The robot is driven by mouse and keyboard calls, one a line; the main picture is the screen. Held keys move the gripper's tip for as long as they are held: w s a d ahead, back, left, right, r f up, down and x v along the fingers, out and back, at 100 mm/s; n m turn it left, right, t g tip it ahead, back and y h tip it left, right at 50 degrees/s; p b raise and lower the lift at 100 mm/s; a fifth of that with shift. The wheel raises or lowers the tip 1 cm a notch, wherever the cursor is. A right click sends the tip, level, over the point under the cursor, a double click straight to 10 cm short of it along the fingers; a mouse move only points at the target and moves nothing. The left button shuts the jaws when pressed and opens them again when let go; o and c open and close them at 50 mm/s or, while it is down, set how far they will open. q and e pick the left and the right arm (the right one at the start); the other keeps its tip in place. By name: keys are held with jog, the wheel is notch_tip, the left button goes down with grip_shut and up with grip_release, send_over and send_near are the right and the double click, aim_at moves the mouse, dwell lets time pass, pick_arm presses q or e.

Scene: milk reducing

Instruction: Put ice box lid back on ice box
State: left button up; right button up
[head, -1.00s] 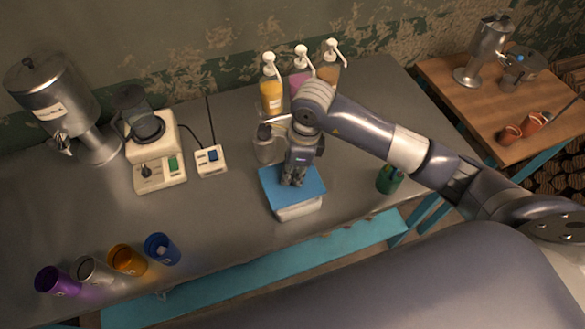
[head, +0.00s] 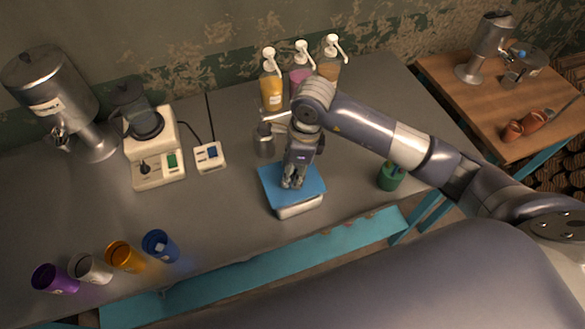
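The ice box (head: 300,209) is a white container near the front edge of the grey table, in the middle of the head view. Its blue lid (head: 311,184) lies over its top and covers most of it; only the white front side shows below the lid. I cannot tell whether the lid is fully seated. My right gripper (head: 292,182) points down onto the middle of the lid, with its fingertips at the lid's top. The gripper hides the grip point, so I cannot tell whether it is closed on the lid. My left gripper is not in view.
A clear jug (head: 264,142) and pump bottles (head: 271,92) stand behind the box. A green cup (head: 390,177) is to its right. A blender (head: 152,150) and several cups (head: 160,246) are at left. The table left of the box is clear.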

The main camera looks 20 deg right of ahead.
jog(key=shift+r+p, duration=0.35)
jog(key=shift+r, duration=0.1)
jog(key=shift+w+d+r+b, duration=0.1)
jog(key=shift+r+b, duration=0.2)
notch_tip(320, 180, up, 11)
jog(key=d+b, duration=0.1)
jog(key=b, duration=0.2)
jog(key=shift+s+d, duration=0.25)
jog(key=shift+s, duration=0.15)
